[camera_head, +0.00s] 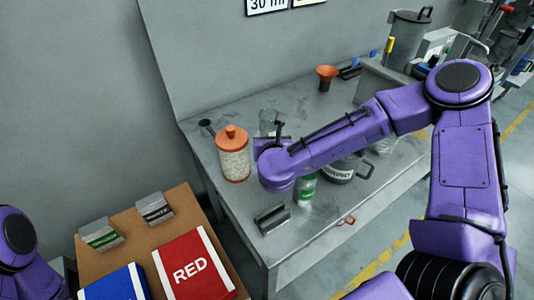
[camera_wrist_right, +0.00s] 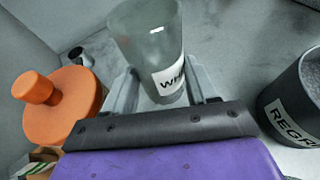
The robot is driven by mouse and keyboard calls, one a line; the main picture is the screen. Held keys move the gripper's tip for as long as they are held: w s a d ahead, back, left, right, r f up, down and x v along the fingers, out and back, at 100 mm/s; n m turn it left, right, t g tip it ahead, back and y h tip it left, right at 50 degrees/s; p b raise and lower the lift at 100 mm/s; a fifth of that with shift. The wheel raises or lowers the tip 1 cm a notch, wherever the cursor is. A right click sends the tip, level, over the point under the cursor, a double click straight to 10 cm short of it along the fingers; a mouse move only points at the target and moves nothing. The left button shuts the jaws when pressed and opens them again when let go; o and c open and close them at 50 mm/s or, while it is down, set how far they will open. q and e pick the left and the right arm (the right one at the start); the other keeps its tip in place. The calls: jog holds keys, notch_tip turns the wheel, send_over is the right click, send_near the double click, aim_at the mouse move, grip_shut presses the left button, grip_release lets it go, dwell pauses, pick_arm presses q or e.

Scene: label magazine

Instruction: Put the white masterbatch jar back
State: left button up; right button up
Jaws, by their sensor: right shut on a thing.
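My right gripper (camera_wrist_right: 165,92) is shut on the white masterbatch jar (camera_wrist_right: 150,45), a clear grey jar with a label starting "WH". The jar sits between the fingers. In the head view the jar (camera_head: 268,118) shows as a glassy shape just behind my right wrist, over the back of the grey bench. I cannot tell if its base touches the bench. An orange-lidded jar of pale pellets (camera_head: 234,165) stands just left of the gripper; its lid (camera_wrist_right: 62,108) fills the left of the wrist view. My left gripper is out of view; only part of the left arm shows.
A dark regrind container (camera_head: 342,170) stands on the bench (camera_head: 320,215), right of the gripper. A green-labelled jar (camera_head: 306,190) and a dark block (camera_head: 271,219) are nearer the front. An orange funnel (camera_head: 327,76) is behind. A side table holds red (camera_head: 193,268) and blue boxes.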

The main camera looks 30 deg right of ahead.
notch_tip(320, 180, down, 7)
jog(key=shift+w+d+r+p, duration=0.1)
jog(key=shift+r+p, duration=0.1)
jog(key=shift+p, duration=0.1)
jog(key=shift+f+b, duration=0.25)
jog(key=shift+b, duration=0.05)
jog(key=o, duration=0.9)
jog(key=shift+r, duration=0.1)
jog(key=shift+c, duration=0.2)
jog(key=shift+r, duration=0.1)
